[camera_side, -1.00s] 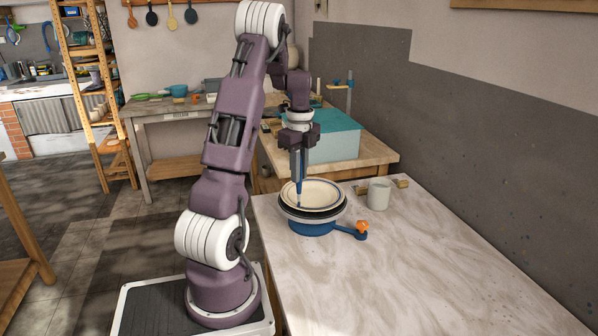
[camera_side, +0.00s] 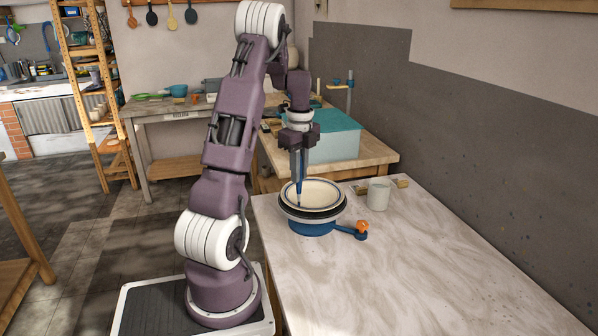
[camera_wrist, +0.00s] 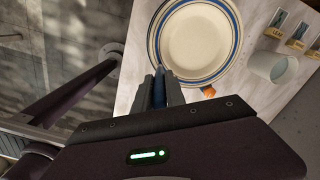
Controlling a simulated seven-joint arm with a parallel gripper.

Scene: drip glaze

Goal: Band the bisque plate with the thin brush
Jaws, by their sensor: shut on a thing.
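The pale cream bisque plate (camera_side: 320,194) sits on the dark round head of a blue banding wheel (camera_side: 311,228). Blue rings run around the plate's rim, and they show clearly in the wrist view (camera_wrist: 197,42). My gripper (camera_side: 299,176) points down over the plate's left part and is shut on a thin blue brush (camera_side: 300,192). The brush is roughly upright, with its tip at the plate's left side; I cannot tell whether it touches. In the wrist view the brush (camera_wrist: 163,72) shows between my fingertips, and its tip is hidden.
The wheel's blue arm with an orange knob (camera_side: 361,226) sticks out to the right. The marble table (camera_side: 420,270) is clear in front. A teal-topped box (camera_side: 334,140) stands behind.

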